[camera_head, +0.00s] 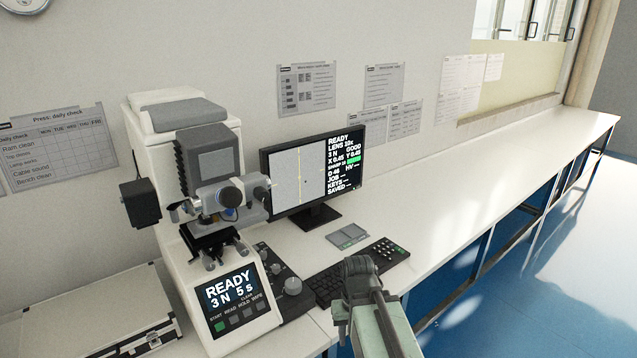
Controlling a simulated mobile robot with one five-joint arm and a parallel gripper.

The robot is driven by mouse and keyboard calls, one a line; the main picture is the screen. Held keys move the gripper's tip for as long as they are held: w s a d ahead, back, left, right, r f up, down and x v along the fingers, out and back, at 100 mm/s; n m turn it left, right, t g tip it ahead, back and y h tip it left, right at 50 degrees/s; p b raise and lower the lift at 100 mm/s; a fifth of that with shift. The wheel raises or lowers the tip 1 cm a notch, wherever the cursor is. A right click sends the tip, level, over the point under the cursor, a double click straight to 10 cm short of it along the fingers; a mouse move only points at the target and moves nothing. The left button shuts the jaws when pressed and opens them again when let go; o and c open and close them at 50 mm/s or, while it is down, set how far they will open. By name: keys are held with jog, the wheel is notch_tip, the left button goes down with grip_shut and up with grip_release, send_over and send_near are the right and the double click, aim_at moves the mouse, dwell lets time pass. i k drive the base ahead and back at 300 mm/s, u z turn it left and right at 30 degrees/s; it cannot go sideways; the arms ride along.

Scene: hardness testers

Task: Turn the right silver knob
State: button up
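The white hardness tester (155,150) stands on the bench at left. Its measuring head has silver barrels at both sides, the right one (257,186) ending near the monitor. Small silver knobs hang at the stage, one at left (209,263) and one at right (241,249). A dark control box (272,272) to the tester's right has a larger silver knob (293,286). I cannot tell for certain which of these is the right silver knob.
A monitor (312,170) reading READY stands behind the keyboard (330,284). A grey pad (348,235) lies between them. A flat case (130,318) lies at front left. The white bench (470,190) is clear to the right.

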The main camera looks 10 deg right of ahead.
aim_at(241, 248)
jog(key=u, duration=0.55)
jog(key=k, duration=0.65)
jog(key=u, duration=0.5)
jog(key=k, duration=0.75)
jog(key=u, duration=0.65)
jog(key=i, duration=1.2)
jog(key=u, duration=0.55)
jog(key=k, duration=0.9)
jog(key=z, duration=0.15)
jog(key=i, duration=0.9)
jog(key=u, duration=0.1)
